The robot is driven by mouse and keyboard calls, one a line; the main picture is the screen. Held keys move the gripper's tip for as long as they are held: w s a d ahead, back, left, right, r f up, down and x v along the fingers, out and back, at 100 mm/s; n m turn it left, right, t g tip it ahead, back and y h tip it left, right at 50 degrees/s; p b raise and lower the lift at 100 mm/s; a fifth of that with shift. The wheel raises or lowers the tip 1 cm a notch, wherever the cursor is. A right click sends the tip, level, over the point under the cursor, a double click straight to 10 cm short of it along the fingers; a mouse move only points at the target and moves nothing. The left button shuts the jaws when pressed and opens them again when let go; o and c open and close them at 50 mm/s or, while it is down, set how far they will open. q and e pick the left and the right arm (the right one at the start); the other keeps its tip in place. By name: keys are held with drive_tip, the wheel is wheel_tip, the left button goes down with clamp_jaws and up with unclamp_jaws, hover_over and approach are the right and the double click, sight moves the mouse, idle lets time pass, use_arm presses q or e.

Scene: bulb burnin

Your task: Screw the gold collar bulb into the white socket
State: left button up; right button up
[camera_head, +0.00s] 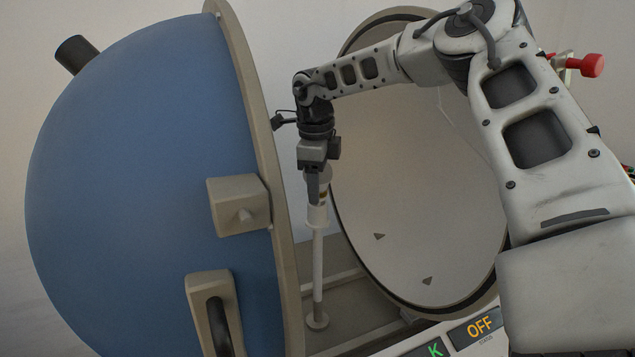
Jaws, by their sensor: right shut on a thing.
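The white socket (317,216) stands upright on top of a thin white post between the two halves of a large sphere. My right gripper (317,186) points down just above it and is shut on the bulb (325,174). The bulb is pale and mostly hidden by the fingers. A small gold band shows below it, right at the socket's mouth. The bulb looks upright and in line with the socket. I cannot tell how deep its base sits in the socket. My left gripper is not in view.
The blue half-shell (140,190) with a latch block and handle stands close on the left. The other half, with a pale interior (410,190), stands behind and right. A panel (440,345) at the bottom reads OFF. A red knob (590,66) is at the upper right.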

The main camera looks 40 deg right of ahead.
drive_tip(key=shift+f+m+b, duration=0.1)
drive_tip(key=shift+m+b, duration=0.25)
drive_tip(key=shift+m, duration=0.55)
drive_tip(key=m, duration=0.4)
drive_tip(key=shift+g+b, duration=0.3)
drive_tip(key=m, duration=0.4)
drive_tip(key=shift+r+g, duration=0.2)
drive_tip(key=shift+g, duration=0.1)
drive_tip(key=shift+m+p, duration=0.55)
drive_tip(key=shift+m, duration=0.55)
drive_tip(key=m, duration=0.3)
drive_tip(key=shift+s+m+g+p, duration=0.1)
drive_tip(key=shift+m+g+p, duration=0.2)
drive_tip(key=shift+g+p, duration=0.1)
drive_tip(key=m+y, duration=0.1)
drive_tip(key=m, duration=0.5)
drive_tip(key=shift+f+m+p, duration=0.1)
drive_tip(key=shift+m+p, duration=0.2)
drive_tip(key=shift+p, duration=0.05)
